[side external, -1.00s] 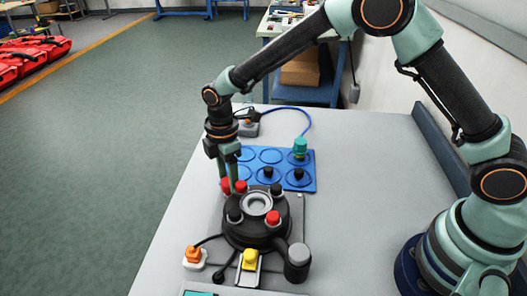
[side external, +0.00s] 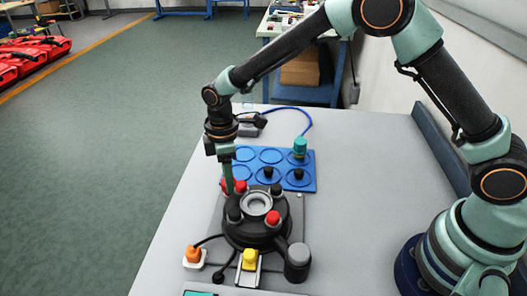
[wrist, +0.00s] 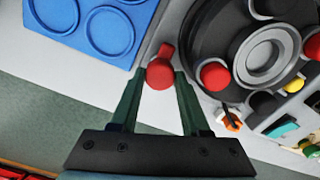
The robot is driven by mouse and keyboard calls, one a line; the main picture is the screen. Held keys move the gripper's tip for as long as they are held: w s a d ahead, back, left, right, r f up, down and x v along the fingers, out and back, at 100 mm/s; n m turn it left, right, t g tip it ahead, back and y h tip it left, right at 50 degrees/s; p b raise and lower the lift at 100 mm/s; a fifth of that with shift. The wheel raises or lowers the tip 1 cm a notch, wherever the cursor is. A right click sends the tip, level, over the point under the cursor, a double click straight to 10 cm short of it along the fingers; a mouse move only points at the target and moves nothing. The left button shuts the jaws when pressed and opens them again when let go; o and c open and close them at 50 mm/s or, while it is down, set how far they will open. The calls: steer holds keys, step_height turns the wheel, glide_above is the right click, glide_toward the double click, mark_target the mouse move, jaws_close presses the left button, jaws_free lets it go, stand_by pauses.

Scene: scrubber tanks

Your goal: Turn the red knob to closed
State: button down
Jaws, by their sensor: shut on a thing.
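The red knob (wrist: 160,74) lies between the two fingers of my gripper (wrist: 160,82) in the wrist view. It has a round body and a short tab pointing up in the picture. My gripper is shut on it, a finger on either side. In the side view my gripper (side external: 228,190) points straight down at the left rear of the black round tank unit (side external: 255,235). The red knob (side external: 226,186) shows there partly hidden by the fingers. Any marks for open or closed cannot be made out.
Another red cap (side external: 241,186) sits close right of my fingers, and a red cap (side external: 272,217) is at the unit's right. A yellow part (side external: 250,258) and an orange plug (side external: 193,253) are in front. A blue tray (side external: 315,158) lies behind. The table's left is clear.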

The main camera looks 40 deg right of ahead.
steer(key=m, duration=0.5)
steer(key=shift+r+m, duration=0.1)
steer(key=shift+m, duration=2.5)
steer(key=c, duration=0.7)
jaws_free()
step_height(320, 180, up, 12)
steer(key=shift+r, duration=0.1)
